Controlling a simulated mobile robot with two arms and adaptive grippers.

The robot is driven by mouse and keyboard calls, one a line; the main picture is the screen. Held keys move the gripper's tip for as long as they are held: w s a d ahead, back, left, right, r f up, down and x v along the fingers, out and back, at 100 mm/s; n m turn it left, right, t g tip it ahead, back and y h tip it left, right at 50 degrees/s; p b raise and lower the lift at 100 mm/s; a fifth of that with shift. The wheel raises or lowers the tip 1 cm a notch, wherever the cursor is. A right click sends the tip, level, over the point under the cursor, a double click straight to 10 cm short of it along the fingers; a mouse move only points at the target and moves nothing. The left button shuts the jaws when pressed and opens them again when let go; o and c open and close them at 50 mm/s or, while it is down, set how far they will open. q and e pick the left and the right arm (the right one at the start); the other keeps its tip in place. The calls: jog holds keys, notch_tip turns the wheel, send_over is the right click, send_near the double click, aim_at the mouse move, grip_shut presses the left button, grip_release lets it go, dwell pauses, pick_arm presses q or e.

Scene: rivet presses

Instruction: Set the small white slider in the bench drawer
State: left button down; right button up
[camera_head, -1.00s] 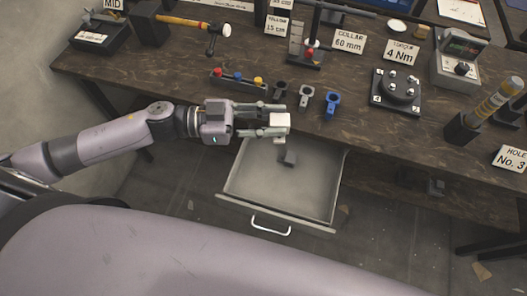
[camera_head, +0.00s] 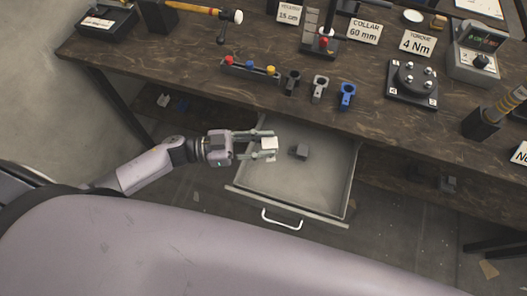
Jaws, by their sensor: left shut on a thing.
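The small white slider (camera_head: 269,143) is a pale block between the fingertips of my left gripper (camera_head: 263,145). The gripper is shut on it and reaches in from the left, over the left back part of the open bench drawer (camera_head: 290,194). Whether the slider touches the drawer floor I cannot tell. A dark grey block (camera_head: 299,152) lies in the drawer, to the right of the slider and apart from it. My right gripper is not in view.
The drawer's front wall and white handle (camera_head: 281,220) face me. The wooden bench top (camera_head: 200,62) lies behind and above, with black, grey and blue clamp-like parts (camera_head: 347,96), a row of coloured knobs (camera_head: 249,68) and a hammer (camera_head: 205,11). Much of the drawer floor is bare.

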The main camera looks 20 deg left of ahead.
pick_arm(q)
notch_tip(320, 180, down, 4)
jog(key=shift+b, duration=0.35)
jog(key=shift+f, duration=0.1)
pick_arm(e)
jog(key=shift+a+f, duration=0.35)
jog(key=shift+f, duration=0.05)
